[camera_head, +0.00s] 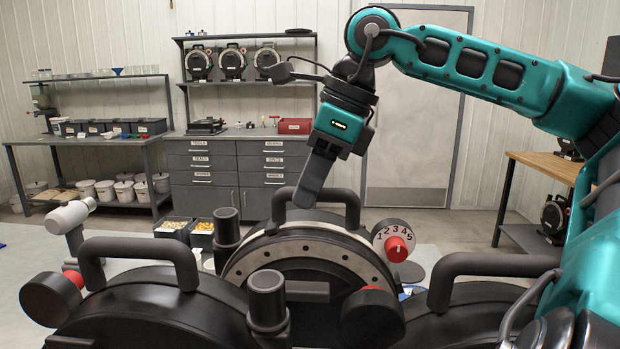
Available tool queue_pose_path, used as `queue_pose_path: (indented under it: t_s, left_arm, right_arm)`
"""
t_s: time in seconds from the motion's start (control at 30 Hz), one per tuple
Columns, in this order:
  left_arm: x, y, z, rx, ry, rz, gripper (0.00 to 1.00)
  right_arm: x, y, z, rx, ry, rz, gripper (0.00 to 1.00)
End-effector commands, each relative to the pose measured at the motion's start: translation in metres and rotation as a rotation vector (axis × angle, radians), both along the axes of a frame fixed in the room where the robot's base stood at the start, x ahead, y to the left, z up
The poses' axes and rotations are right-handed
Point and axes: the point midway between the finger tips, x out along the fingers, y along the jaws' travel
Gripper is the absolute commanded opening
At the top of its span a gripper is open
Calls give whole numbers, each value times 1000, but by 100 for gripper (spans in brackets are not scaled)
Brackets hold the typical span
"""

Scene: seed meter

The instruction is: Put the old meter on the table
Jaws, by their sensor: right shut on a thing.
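Three large dark meters with arched handles fill the foreground: a left one (150,312), a middle one (345,262) with a pale ring of holes, and a right one (470,318). Which is the old one is not marked. My right gripper (306,196) reaches down from above and is shut on the middle meter's handle (340,194), near its left end. A dial numbered up to 5 with a red knob (397,247) stands just right of that meter. A wooden-topped table (555,165) is at the right. My left gripper is not in view.
More meters stand on a wall shelf (245,82) above grey drawers (215,165). A bench (90,140) with bins is at the left, with white buckets below. Trays of seed (175,228) lie behind the meters. Open floor (450,228) lies before the wooden-topped table.

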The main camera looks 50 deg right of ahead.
Motion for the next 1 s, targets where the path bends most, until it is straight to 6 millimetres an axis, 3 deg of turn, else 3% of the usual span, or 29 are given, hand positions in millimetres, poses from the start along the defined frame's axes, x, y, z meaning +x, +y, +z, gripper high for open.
queue_pose_path:
  t_s: [0.3,0.63,1.0]
  left_arm:
    - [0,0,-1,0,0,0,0]
    - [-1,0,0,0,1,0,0]
    - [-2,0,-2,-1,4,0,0]
  right_arm:
    - [0,0,-1,-1,1,0,46]
    - [-1,-2,6,-1,-1,-2,46]
    - [-22,-19,73,-3,-2,-5,46]
